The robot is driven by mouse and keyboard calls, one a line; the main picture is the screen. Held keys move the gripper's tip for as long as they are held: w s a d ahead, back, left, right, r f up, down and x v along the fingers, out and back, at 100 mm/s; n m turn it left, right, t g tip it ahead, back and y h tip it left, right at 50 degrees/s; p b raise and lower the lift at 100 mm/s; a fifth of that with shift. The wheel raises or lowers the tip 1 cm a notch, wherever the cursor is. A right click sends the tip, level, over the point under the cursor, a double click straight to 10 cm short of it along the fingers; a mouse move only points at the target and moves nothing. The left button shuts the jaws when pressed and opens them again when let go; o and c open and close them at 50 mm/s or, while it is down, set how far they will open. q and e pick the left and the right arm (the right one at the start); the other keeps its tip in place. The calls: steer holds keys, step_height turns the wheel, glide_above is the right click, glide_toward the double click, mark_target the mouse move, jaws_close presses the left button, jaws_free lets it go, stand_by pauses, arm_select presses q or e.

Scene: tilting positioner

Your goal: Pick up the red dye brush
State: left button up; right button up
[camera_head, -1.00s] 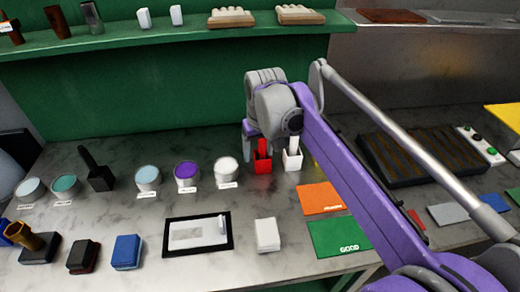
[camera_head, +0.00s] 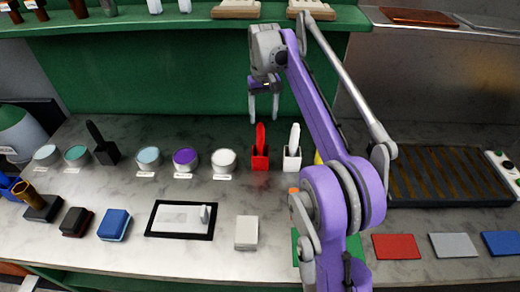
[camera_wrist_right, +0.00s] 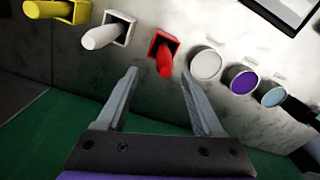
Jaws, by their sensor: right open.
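The red dye brush (camera_head: 260,138) stands upright in a red square holder (camera_head: 260,160) at the back of the marble counter. In the right wrist view the brush (camera_wrist_right: 164,62) points toward the camera, just beyond and between the fingertips. My right gripper (camera_head: 264,116) is open and empty, fingers pointing down, close above and behind the brush in the head view. Its two fingers also show in the right wrist view (camera_wrist_right: 160,75), spread apart. I cannot tell the exact gap to the brush. My left gripper is not in view.
A white brush (camera_head: 294,138) in a white holder stands close to the right, with a yellow one (camera_wrist_right: 52,11) beyond it. A white dye cup (camera_head: 224,161) and a purple cup (camera_head: 186,160) stand to the left. A green shelf (camera_head: 180,24) runs behind.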

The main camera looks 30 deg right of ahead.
mark_target(263, 125)
step_height(263, 125, down, 4)
steer(key=shift+a+r, duration=0.1)
steer(key=shift+r, duration=0.1)
steer(key=f, duration=0.4)
steer(key=shift+w+a+f+b, duration=0.3)
steer(key=shift+w+f, duration=0.1)
steer(key=shift+f, duration=0.25)
jaws_close()
